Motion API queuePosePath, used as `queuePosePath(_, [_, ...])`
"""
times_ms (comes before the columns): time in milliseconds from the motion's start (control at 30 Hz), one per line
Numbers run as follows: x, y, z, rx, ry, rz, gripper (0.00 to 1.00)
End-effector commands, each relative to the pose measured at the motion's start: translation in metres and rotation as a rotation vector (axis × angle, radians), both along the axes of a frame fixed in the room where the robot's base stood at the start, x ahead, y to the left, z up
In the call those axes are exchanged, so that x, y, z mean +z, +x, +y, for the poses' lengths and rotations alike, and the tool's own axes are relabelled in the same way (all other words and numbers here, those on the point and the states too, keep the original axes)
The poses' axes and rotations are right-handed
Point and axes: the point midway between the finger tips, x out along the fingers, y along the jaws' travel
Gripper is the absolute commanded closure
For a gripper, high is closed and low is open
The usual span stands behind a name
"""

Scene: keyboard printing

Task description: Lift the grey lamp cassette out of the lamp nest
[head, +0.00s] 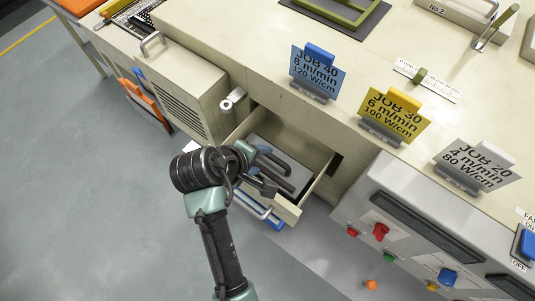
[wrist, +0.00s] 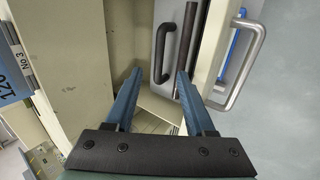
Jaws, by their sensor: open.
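The grey lamp cassette (head: 291,163) lies in an open cream drawer-like nest (head: 315,190) below the worktop in the head view. In the wrist view the grey cassette (wrist: 172,11) shows at the upper middle, with a black handle (wrist: 163,45) and a dark rod beside it. My gripper (head: 262,162) is over the nest in the head view and hides part of the cassette. In the wrist view my gripper (wrist: 160,74) is open, its two blue fingers apart with nothing held between them. Whether a finger touches the handle cannot be told.
The nest's front has a silver bar handle (wrist: 250,62). A vented cream cabinet (head: 185,95) stands to the left. A control panel (head: 415,235) with coloured knobs is at the right. Job cards, including a yellow one (head: 396,114), stand along the worktop edge. Open floor (head: 90,180) lies left.

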Motion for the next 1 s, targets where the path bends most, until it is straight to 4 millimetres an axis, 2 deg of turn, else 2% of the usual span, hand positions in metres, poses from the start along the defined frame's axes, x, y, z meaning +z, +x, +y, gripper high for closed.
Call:
queuePosePath(200, [-0.033, 0.018, -0.014, -0.002, 0.0, 0.001, 0.45])
queuePosePath(400, [-0.052, 0.029, -0.021, -0.001, 0.0, 0.0, 0.45])
queuePosePath(833, [-0.059, 0.033, -0.024, 0.0, 0.002, -0.003, 0.45])
queuePosePath(867, [-0.059, 0.033, -0.024, 0.0, 0.002, -0.003, 0.49])
queuePosePath(1000, [-0.059, 0.033, -0.023, 0.0, 0.002, -0.003, 0.74])
